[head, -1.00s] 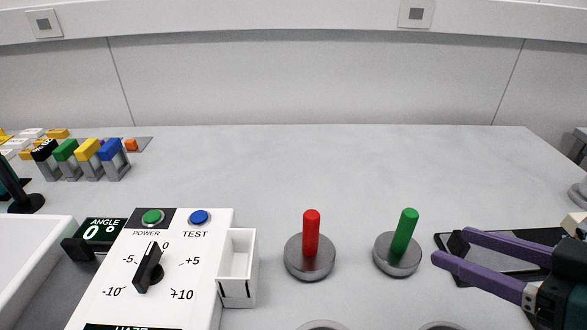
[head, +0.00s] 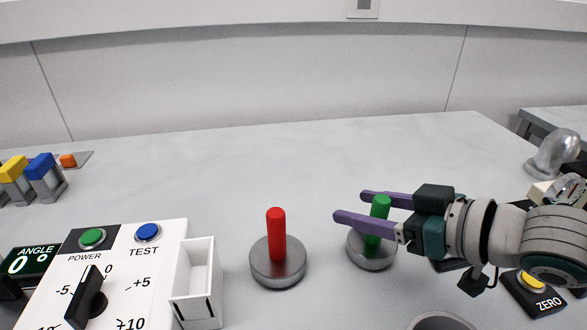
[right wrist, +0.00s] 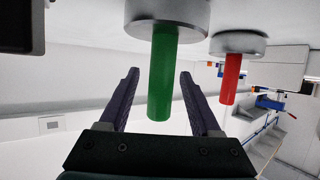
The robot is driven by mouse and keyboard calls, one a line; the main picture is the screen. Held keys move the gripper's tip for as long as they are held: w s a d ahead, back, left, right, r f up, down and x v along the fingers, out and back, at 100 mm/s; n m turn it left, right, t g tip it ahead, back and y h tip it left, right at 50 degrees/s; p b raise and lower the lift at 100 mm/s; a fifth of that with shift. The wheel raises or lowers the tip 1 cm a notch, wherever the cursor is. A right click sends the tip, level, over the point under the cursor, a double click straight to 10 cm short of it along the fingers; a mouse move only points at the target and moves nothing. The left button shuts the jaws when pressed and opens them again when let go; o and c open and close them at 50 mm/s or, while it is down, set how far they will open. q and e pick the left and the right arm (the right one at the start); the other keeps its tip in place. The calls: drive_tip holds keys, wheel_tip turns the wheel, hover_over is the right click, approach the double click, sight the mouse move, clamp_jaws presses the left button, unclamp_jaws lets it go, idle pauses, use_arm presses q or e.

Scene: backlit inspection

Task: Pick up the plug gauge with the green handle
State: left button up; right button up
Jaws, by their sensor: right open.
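The plug gauge with the green handle (head: 380,207) stands upright on its round grey metal base. My right gripper (head: 350,206) is open, with its purple fingers on either side of the green handle. In the right wrist view the green handle (right wrist: 160,85) stands between the two spread fingers (right wrist: 158,85), with a visible gap on each side. A similar gauge with a red handle (head: 277,235) stands upright to its left, and it also shows in the right wrist view (right wrist: 231,80). My left gripper is not in view.
A white control box (head: 120,270) with an angle dial and an open white bin (head: 196,285) stands at left. A yellow ZERO button (head: 531,282) is at lower right. A round grey rim (head: 437,322) shows at the bottom edge. The table behind the gauges is clear.

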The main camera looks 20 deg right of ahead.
drive_tip(key=shift+w+a+f, duration=0.2)
drive_tip(key=shift+w, duration=0.25)
clamp_jaws()
idle(0.3)
